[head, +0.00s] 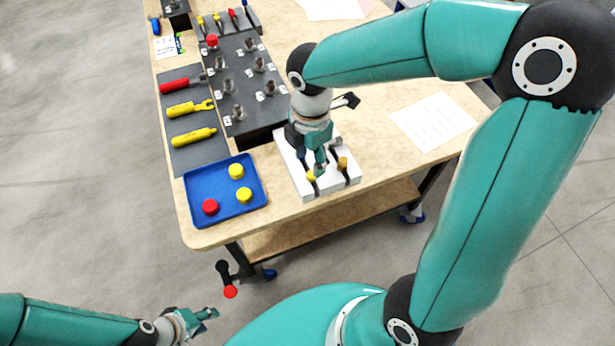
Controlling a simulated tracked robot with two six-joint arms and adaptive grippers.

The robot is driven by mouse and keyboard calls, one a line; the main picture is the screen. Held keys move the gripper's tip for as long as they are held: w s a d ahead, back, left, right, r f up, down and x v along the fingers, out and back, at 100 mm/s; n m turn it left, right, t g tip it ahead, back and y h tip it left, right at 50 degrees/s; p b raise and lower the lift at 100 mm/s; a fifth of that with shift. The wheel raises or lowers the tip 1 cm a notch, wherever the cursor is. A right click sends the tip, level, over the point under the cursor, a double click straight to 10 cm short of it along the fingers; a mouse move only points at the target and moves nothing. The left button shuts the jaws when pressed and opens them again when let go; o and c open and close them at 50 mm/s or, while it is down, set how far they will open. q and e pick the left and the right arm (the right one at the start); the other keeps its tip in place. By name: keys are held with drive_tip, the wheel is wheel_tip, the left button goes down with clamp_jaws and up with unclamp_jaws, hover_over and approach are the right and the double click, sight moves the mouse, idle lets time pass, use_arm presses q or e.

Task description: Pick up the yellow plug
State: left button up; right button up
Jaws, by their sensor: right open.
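Two round yellow plugs lie in the blue tray (225,213), one at the back (236,171) and one at the front right (244,195). A red plug (210,207) lies at the tray's front left. My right gripper (319,166) is open and points down over the white block (317,193), to the right of the tray. Small yellow-brown pieces stand on the block, one beside the fingertips (311,175) and one to their right (343,163). Whether the fingers touch the block is unclear. My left gripper (208,314) is low, off the table; its finger opening is unclear.
A dark panel (262,110) with several metal fittings and a red cap stands behind the block. Hand tools lie on a grey mat (195,150) behind the tray. Paper (433,121) lies on clear table at right.

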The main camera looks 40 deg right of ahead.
sight(312, 171)
drive_tip(key=shift+d+f, duration=0.15)
drive_tip(key=shift+f, duration=1.2)
drive_tip(key=shift+d+f, duration=0.1)
drive_tip(key=shift+f, duration=1.25)
drive_tip(key=c, duration=0.9)
